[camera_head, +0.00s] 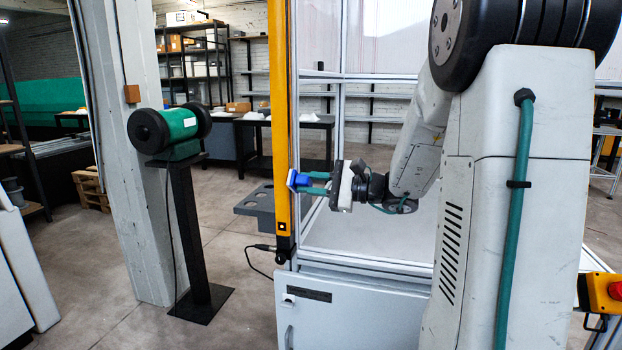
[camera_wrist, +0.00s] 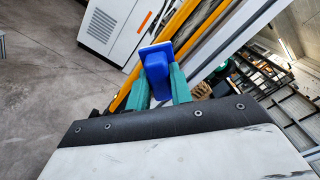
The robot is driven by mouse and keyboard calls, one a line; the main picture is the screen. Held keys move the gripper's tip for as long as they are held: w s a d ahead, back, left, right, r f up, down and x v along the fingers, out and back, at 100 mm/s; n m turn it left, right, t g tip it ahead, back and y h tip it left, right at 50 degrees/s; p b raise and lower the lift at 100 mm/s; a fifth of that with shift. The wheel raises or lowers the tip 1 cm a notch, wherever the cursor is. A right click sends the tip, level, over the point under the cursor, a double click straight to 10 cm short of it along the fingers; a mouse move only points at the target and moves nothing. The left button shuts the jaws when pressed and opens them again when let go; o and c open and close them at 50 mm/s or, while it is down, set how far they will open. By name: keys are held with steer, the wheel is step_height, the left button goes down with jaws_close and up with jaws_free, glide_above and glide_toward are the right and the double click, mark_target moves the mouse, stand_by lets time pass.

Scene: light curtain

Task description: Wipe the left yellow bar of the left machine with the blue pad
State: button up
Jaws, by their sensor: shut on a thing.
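The yellow bar (camera_head: 280,120) stands upright at the front left corner of the machine (camera_head: 345,308) in the head view. It runs diagonally behind the pad in the wrist view (camera_wrist: 178,32). My gripper (camera_head: 312,183) reaches from the right, level with the lower part of the bar. Its teal fingers (camera_wrist: 163,84) are shut on the blue pad (camera_head: 298,179). The pad's pale face points toward the bar and is at or very near it. I cannot tell whether they touch. The blue back of the pad (camera_wrist: 157,75) shows between the fingers.
A grey tray with round holes (camera_head: 258,204) juts out left of the bar. A black stand (camera_head: 188,225) with a green roller (camera_head: 175,125) stands further left beside a white pillar (camera_head: 122,150). A cable hangs near the bar's foot. The floor between stand and machine is clear.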

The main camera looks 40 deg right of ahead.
steer(key=shift+s+a+r, duration=0.1)
steer(key=shift+a+r, duration=0.05)
steer(key=shift+r, duration=2.75)
steer(key=shift+s+a+r, duration=0.1)
steer(key=shift+a+r, duration=0.05)
steer(key=shift+r, duration=2.7)
jaws_close()
steer(key=shift+f, duration=5.8)
steer(key=shift+w, duration=0.15)
steer(key=shift+d+r, duration=0.1)
steer(key=shift+r, duration=5.7)
steer(key=shift+d, duration=0.1)
